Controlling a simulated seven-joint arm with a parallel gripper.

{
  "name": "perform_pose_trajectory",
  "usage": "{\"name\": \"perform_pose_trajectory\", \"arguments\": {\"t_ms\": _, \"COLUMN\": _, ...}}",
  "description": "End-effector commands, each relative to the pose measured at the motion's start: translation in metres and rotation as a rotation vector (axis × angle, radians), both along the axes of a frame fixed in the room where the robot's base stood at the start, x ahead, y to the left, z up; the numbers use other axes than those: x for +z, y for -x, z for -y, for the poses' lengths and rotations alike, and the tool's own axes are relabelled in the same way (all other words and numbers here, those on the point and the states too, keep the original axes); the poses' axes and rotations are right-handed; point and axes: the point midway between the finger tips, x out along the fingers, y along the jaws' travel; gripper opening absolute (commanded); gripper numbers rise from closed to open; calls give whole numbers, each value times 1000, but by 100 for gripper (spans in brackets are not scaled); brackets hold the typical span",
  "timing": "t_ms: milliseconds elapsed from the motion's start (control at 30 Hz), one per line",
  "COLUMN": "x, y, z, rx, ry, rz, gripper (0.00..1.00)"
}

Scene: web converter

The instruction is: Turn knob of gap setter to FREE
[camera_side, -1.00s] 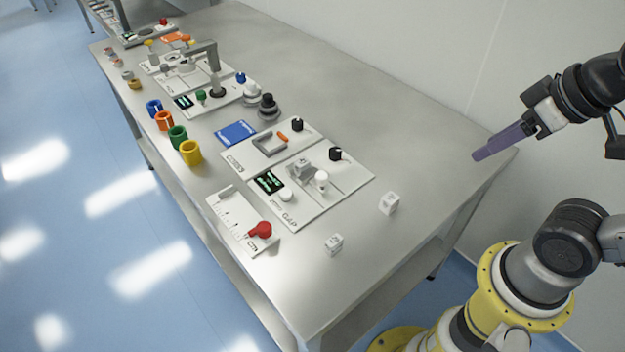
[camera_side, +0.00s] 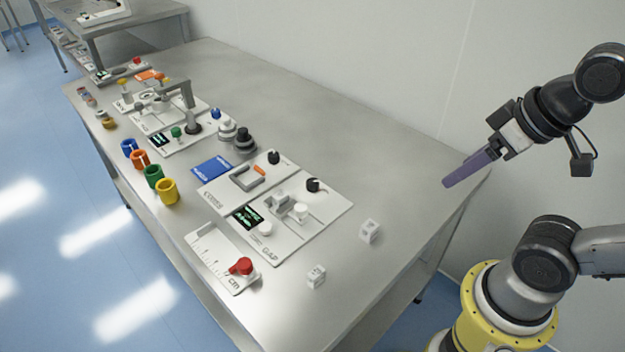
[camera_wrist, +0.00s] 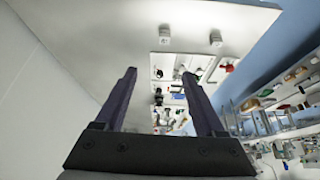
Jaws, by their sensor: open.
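The gap setter (camera_side: 283,245) is a pale panel marked GAP near the front of the table. It carries a black knob (camera_side: 314,185) at its back corner, a white knob (camera_side: 301,212), a small dark display (camera_side: 247,217) and a white button (camera_side: 265,228). The knob's pointer setting and any FREE mark are too small to read. My gripper (camera_side: 450,184), with purple fingers, is in the air to the right of the panel, well apart from it. In the wrist view my gripper (camera_wrist: 160,71) is open and empty, with the black knob (camera_wrist: 159,74) seen small between the fingers.
Two white cubes (camera_side: 369,231) (camera_side: 316,276) stand right of the panel. A ruler plate with a red knob (camera_side: 241,266) lies in front. A similar panel with a black knob (camera_side: 274,157) adjoins behind. Coloured cups (camera_side: 167,191) line the front edge. The table's right back is clear.

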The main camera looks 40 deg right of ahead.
Motion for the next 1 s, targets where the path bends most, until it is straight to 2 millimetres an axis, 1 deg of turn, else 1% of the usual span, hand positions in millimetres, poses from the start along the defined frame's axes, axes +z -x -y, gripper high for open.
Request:
{"name": "perform_pose_trajectory", "arguments": {"t_ms": 67, "x": 1, "y": 1, "z": 0, "rx": -55, "ry": -29, "rz": -5, "gripper": 71}}
{"name": "perform_pose_trajectory", "arguments": {"t_ms": 167, "x": 18, "y": -6, "z": 0, "rx": -154, "ry": -84, "rz": 22, "gripper": 71}}
{"name": "perform_pose_trajectory", "arguments": {"t_ms": 267, "x": 39, "y": -23, "z": 0, "rx": -267, "ry": -148, "rz": 28, "gripper": 71}}
{"name": "perform_pose_trajectory", "arguments": {"t_ms": 400, "x": 62, "y": -55, "z": 0, "rx": -415, "ry": -224, "rz": 8, "gripper": 71}}
{"name": "perform_pose_trajectory", "arguments": {"t_ms": 467, "x": 69, "y": -71, "z": 0, "rx": -473, "ry": -251, "rz": -6, "gripper": 71}}
{"name": "perform_pose_trajectory", "arguments": {"t_ms": 567, "x": 79, "y": -101, "z": -1, "rx": -572, "ry": -293, "rz": -36, "gripper": 71}}
{"name": "perform_pose_trajectory", "arguments": {"t_ms": 600, "x": 81, "y": -115, "z": -1, "rx": -613, "ry": -308, "rz": -51, "gripper": 71}}
{"name": "perform_pose_trajectory", "arguments": {"t_ms": 667, "x": 82, "y": -138, "z": -1, "rx": -678, "ry": -329, "rz": -74, "gripper": 71}}
{"name": "perform_pose_trajectory", "arguments": {"t_ms": 700, "x": 81, "y": -154, "z": -2, "rx": -720, "ry": -342, "rz": -92, "gripper": 71}}
{"name": "perform_pose_trajectory", "arguments": {"t_ms": 767, "x": 78, "y": -177, "z": -2, "rx": -780, "ry": -357, "rz": -116, "gripper": 71}}
{"name": "perform_pose_trajectory", "arguments": {"t_ms": 800, "x": 74, "y": -192, "z": -2, "rx": -816, "ry": -365, "rz": -134, "gripper": 71}}
{"name": "perform_pose_trajectory", "arguments": {"t_ms": 867, "x": 66, "y": -215, "z": -3, "rx": -870, "ry": -373, "rz": -161, "gripper": 71}}
{"name": "perform_pose_trajectory", "arguments": {"t_ms": 900, "x": 60, "y": -230, "z": -3, "rx": -902, "ry": -376, "rz": -178, "gripper": 71}}
{"name": "perform_pose_trajectory", "arguments": {"t_ms": 967, "x": 47, "y": -251, "z": -4, "rx": -946, "ry": -377, "rz": -206, "gripper": 71}}
{"name": "perform_pose_trajectory", "arguments": {"t_ms": 1000, "x": 37, "y": -265, "z": -4, "rx": -973, "ry": -375, "rz": -226, "gripper": 71}}
